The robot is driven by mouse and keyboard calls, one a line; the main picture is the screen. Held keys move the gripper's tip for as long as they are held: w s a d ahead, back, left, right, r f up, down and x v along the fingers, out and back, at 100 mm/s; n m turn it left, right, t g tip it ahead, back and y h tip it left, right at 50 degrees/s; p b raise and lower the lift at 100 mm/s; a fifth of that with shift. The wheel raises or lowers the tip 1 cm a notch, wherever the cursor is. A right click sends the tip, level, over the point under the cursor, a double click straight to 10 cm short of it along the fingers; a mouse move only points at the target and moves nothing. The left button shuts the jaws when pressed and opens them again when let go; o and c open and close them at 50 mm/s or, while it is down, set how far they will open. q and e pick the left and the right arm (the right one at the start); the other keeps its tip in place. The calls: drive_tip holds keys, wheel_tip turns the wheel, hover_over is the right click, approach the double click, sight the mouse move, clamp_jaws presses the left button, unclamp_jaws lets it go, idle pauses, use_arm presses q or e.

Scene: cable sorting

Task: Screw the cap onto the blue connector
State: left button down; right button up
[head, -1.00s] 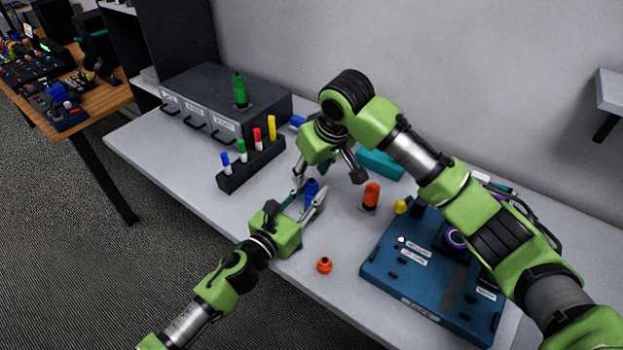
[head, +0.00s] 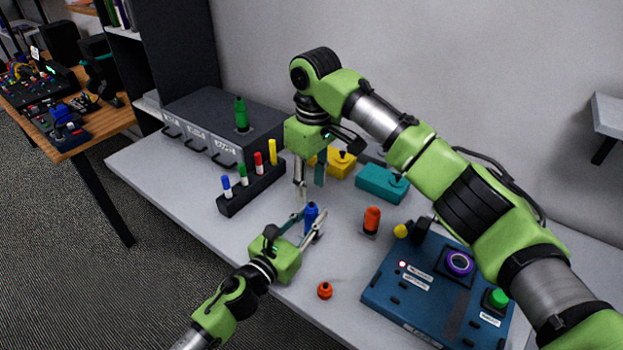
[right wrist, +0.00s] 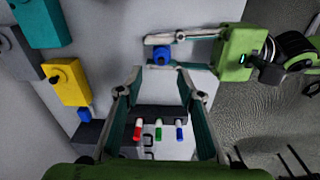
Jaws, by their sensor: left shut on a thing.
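In the right wrist view the connector shows from above as a blue round top (right wrist: 162,54) between the left fingers. My right gripper (head: 310,182) points down above and behind the connector, open, with nothing between its fingers (right wrist: 160,78). A small blue piece (right wrist: 84,115) lies by the yellow box in the right wrist view; I cannot tell whether it is the cap.
A marker rack (head: 232,205) and a grey drawer unit (head: 200,105) stand left. A yellow box (head: 342,163) and teal box (head: 380,182) are behind. An orange connector (head: 371,220), orange cap (head: 325,290) and blue panel (head: 390,290) are right. Table around the orange cap is free.

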sight(312, 204)
drive_tip(key=shift+s+d+r+n+g, duration=0.15)
drive_tip(key=shift+r+n+g, duration=0.15)
drive_tip(key=shift+r, duration=0.3)
drive_tip(key=shift+f, duration=4.05)
clamp_jaws()
drive_tip(key=shift+o, duration=0.5)
unclamp_jaws()
drive_tip(key=shift+r, duration=0.1)
